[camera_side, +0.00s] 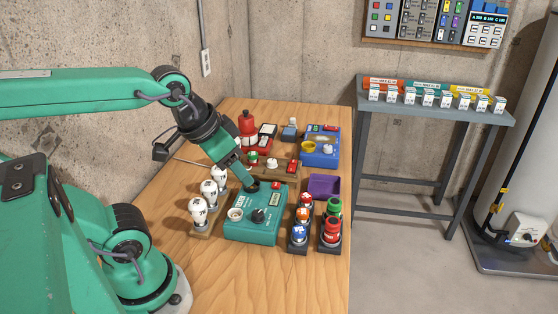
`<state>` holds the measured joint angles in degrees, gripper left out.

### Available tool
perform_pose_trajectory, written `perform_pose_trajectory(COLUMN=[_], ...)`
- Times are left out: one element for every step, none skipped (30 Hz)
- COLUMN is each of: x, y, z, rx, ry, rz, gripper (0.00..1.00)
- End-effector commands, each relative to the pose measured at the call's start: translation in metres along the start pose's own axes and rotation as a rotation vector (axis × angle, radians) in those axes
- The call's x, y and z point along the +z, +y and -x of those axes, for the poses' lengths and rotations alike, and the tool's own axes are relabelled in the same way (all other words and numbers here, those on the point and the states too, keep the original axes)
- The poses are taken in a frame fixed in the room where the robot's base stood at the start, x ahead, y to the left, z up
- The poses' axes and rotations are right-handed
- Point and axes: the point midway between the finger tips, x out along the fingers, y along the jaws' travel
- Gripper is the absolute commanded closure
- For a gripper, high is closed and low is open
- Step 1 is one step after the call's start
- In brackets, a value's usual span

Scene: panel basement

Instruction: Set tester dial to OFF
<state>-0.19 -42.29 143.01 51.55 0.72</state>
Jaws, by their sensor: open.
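A teal box (252,231), which looks like the tester, sits on the wooden bench. It has a black dial (258,215), a small display, a red button and a round pale socket (235,214) on top. The dial's pointer and labels are too small to read. My gripper (249,183) points down over the box's back left corner, behind the dial and apart from it. It is open and I see nothing held. The fingertips overlap a dark round part at the box's back edge; I cannot tell whether they touch it.
White bulbs (198,209) stand close on the left. Red, green and blue-topped jars (331,232) stand right, before a purple tray (325,187). A wooden block with switches (286,168) and a blue device (322,155) lie behind. The bench front (270,285) is clear.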

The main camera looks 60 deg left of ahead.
Motion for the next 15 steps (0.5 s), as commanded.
perform_pose_trajectory(x=[-0.001,-0.002,-0.003,-0.003,-0.004,-0.005,-0.006,-0.008,-0.009,-0.011,-0.011,-0.013,-0.014,-0.015,-0.016], y=[-0.001,-0.001,-0.002,-0.003,-0.004,-0.005,-0.006,-0.008,-0.01,-0.011,-0.013,-0.015,-0.017,-0.019,-0.021], z=[-0.002,-0.003,-0.005,-0.007,-0.009,-0.012,-0.015,-0.018,-0.022,-0.025,-0.029,-0.034,-0.038,-0.042,-0.047], rx=[-0.002,-0.003,-0.004,-0.005,-0.006,-0.007,-0.008,-0.008,-0.009,-0.009,-0.008,-0.006,-0.005,-0.003,0.001], ry=[-0.009,-0.015,-0.024,-0.032,-0.042,-0.057,-0.069,-0.081,-0.099,-0.114,-0.129,-0.149,-0.163,-0.179,-0.199], rz=[-0.006,-0.012,-0.022,-0.03,-0.041,-0.056,-0.069,-0.082,-0.102,-0.117,-0.132,-0.155,-0.172,-0.188,-0.21], gripper=[0.5,0.5,0.5,0.5,0.5,0.5,0.5,0.5,0.5,0.5,0.5,0.5,0.5,0.5,0.5])
